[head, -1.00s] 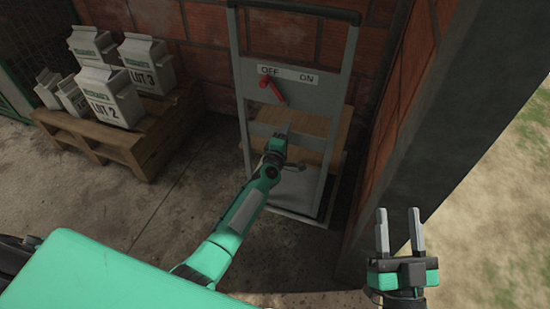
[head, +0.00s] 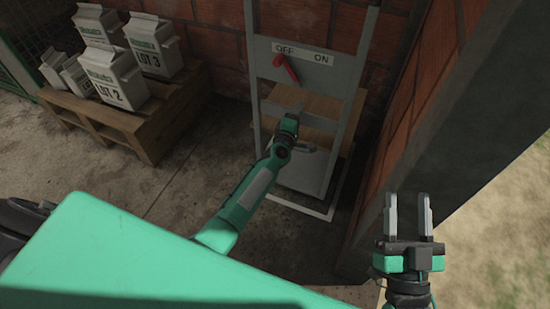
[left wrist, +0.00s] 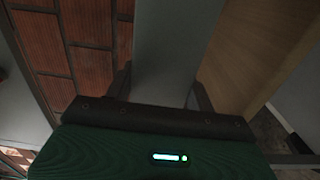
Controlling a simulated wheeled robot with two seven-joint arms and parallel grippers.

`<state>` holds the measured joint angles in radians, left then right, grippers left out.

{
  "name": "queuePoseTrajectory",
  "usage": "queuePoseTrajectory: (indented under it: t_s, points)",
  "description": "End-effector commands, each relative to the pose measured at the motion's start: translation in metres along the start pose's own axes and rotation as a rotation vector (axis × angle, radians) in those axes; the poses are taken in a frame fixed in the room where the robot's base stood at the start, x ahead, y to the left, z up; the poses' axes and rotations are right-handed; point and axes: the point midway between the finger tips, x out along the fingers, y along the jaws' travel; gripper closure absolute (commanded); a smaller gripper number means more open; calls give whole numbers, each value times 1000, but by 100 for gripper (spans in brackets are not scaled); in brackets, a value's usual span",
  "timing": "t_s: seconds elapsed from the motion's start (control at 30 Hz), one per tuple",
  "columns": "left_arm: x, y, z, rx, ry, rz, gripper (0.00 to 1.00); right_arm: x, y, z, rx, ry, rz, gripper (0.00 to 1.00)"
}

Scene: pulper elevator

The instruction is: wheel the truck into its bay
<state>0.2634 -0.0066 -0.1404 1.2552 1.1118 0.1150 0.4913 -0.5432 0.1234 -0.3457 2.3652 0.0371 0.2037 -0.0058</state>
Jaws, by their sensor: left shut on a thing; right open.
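The truck (head: 367,62) is a tall grey upright frame with two rails and cross bars, standing close to the brick wall. My left gripper (head: 297,110) is shut on a grey part of it at mid height, between the rails. The left wrist view shows the fingers (left wrist: 160,95) around a flat grey bar. A white outline on the floor (head: 318,213), seemingly the bay, shows around the truck's foot at the front and right. Whether the foot lies fully inside it I cannot tell. My right gripper (head: 408,218) is open and empty at the right, apart from the truck.
A grey panel with an OFF/ON label (head: 302,53) and red lever (head: 286,67) shows between the rails. A brown board or box (head: 322,108) is behind the frame. A pallet (head: 135,132) with several white bags stands left. A dark post (head: 455,130) stands right. Concrete floor between is clear.

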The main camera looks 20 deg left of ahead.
Motion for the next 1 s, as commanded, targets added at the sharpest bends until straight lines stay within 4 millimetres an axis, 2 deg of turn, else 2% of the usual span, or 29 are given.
queuePoseTrajectory:
  t_s: [0.03,0.07,0.17,0.67,1.0]
  points:
    - [-2,-8,1,1,-4,-13,100,0,0,1,0,0,0,53]
    - [-2,-8,1,0,-4,-13,40,0,0,1,0,0,0,53]
    - [-2,-6,1,0,-3,-10,20,0,0,1,0,0,0,53]
    - [-2,-1,0,0,0,-2,20,1,0,-1,0,0,0,53]
    - [-49,1,0,0,1,-3,20,9,-2,-18,0,0,0,53]
